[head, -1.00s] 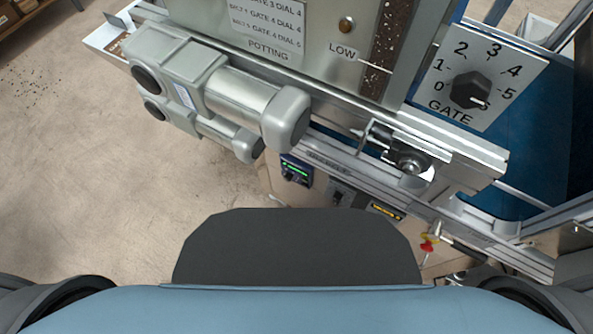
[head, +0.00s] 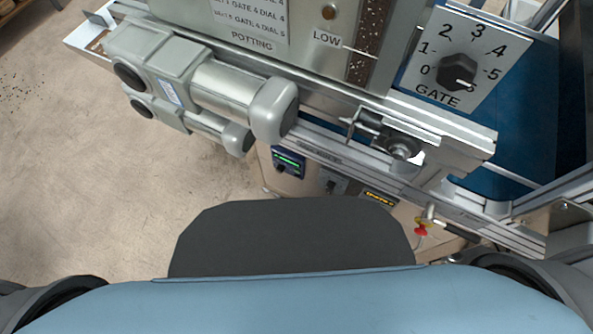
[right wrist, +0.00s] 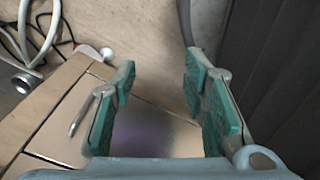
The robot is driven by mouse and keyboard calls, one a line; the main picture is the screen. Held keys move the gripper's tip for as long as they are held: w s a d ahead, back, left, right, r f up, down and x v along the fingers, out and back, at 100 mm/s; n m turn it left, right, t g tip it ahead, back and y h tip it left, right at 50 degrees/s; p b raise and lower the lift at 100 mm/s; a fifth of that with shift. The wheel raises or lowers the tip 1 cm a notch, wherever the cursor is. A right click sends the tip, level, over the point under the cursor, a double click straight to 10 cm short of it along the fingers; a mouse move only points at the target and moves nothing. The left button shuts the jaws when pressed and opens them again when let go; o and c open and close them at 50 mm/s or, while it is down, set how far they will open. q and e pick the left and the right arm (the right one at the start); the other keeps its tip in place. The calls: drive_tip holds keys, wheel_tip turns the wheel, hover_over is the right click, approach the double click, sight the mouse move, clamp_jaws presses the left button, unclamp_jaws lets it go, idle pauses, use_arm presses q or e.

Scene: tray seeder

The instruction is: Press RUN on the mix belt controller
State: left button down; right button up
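A small dark blue controller box with a lit green display (head: 289,161) sits below the conveyor rail in the head view. It is partly tucked under the rail, and its lettering and any RUN button are too small to read, so I cannot tell for sure that it is the mix belt controller. My right gripper (right wrist: 160,75) is open and empty in the right wrist view, its teal pads apart above a wooden surface with a metallic panel. The head view shows neither gripper.
A grey motor (head: 205,90) juts out at the left above the controller. Beside the controller are a dark switch (head: 332,183), an amber display (head: 380,198) and a red emergency knob (head: 421,229). A GATE dial (head: 458,72) stands at upper right. Open floor (head: 75,190) lies left.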

clamp_jaws()
idle(1.2)
